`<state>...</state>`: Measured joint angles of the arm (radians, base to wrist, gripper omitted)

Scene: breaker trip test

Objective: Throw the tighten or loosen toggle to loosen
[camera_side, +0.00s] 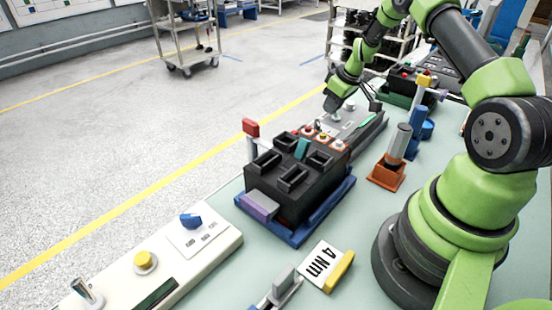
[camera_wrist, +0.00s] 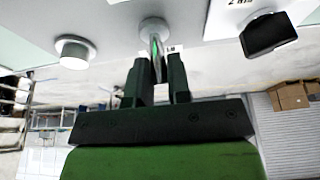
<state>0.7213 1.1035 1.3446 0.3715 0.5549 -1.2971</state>
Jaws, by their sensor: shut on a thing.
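In the wrist view, a short metal toggle lever (camera_wrist: 155,50) stands out from a round collar on a light panel (camera_wrist: 115,18). My gripper (camera_wrist: 157,68) has its two dark fingers shut on this lever, one on each side. A label beside the lever is mostly hidden, so I cannot read which way the lever is thrown. In the side view my gripper (camera_side: 372,98) is small, at the far grey panel (camera_side: 338,130), and the lever cannot be made out there.
On the gripped panel, a white round button (camera_wrist: 75,50) is left of the lever and a black knob (camera_wrist: 268,34) right. Nearer in the side view are a black slotted block (camera_side: 300,185), an orange-based stand (camera_side: 388,175), and a cream panel (camera_side: 215,250) with another toggle (camera_side: 86,292).

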